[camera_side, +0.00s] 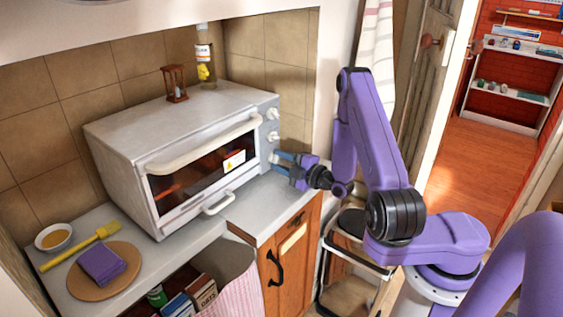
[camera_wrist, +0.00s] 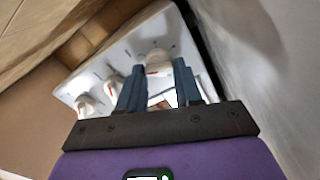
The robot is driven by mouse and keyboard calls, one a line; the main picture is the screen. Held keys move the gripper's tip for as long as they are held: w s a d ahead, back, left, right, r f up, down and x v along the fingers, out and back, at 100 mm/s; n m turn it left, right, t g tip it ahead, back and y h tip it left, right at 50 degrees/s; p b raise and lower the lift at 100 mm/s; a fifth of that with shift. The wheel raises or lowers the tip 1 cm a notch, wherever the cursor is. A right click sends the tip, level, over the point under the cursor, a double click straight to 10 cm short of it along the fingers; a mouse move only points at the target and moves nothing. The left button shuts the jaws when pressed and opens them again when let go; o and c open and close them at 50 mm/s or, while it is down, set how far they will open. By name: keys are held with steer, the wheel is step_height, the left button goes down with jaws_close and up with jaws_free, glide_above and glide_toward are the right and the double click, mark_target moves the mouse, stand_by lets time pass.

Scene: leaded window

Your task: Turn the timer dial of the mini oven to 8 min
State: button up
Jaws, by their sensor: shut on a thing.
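The white mini oven (camera_side: 140,130) stands on the counter with its glass door closed. Its right front panel carries three white dials. In the side view the top dial (camera_side: 272,113) and the middle dial (camera_side: 273,136) are free. My gripper (camera_side: 276,162) reaches the lowest dial from the right. In the wrist view my gripper (camera_wrist: 158,68) has its two blue fingers on either side of this lowest dial (camera_wrist: 158,58), shut on it. A red mark shows on the dial's left side. Tick marks surround it, but their numbers are too small to read.
A sand timer (camera_side: 175,83) and a bottle (camera_side: 204,66) stand on top of the oven. A round board (camera_side: 85,290) with a purple cloth, a yellow brush (camera_side: 80,246) and a small bowl (camera_side: 53,238) lie at left. The counter's right end is clear.

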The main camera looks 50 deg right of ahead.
steer(key=o, duration=1)
steer(key=shift+o, duration=0.2)
steer(key=s, duration=1.7)
steer(key=shift+s, duration=0.25)
